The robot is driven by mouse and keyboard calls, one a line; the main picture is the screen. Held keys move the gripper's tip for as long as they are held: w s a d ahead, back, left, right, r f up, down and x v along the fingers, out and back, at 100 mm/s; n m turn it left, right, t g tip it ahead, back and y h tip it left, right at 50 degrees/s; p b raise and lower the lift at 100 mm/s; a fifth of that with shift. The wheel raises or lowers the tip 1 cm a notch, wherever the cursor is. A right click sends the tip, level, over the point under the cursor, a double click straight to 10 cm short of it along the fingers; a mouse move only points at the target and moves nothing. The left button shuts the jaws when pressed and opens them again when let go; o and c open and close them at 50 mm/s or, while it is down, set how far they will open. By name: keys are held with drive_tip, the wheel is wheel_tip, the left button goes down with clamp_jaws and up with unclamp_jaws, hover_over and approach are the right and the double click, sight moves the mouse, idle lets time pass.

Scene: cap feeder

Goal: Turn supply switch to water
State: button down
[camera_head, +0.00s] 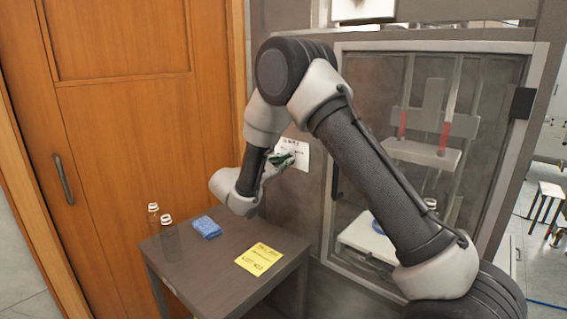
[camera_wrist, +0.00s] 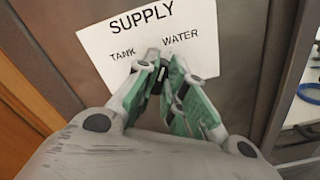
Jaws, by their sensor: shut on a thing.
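The supply label (camera_wrist: 103,46) is a white sheet on the grey panel, reading SUPPLY with TANK at left and WATER at right. It also shows in the head view (camera_head: 302,163), partly behind my gripper. My gripper (camera_wrist: 164,66) has its green-padded fingers at the lower part of the label, between and just below the two words. It is shut on the supply switch (camera_wrist: 157,86), of which only a small dark part shows between the fingers. Which word the switch points to cannot be told. In the head view my gripper (camera_head: 283,158) reaches the panel above the small table.
A dark small table (camera_head: 200,262) stands below, with two clear bottles (camera_head: 168,235), a blue cloth (camera_head: 207,227) and a yellow note (camera_head: 259,259). A wooden door (camera_head: 140,130) is at left. A framed glass cabinet (camera_head: 430,200) is at right, behind my arm.

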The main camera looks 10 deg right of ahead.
drive_tip(key=shift+m, duration=1.1)
drive_tip(key=shift+f, duration=0.1)
drive_tip(key=c, duration=1.5)
unclamp_jaws()
drive_tip(key=v, duration=1.2)
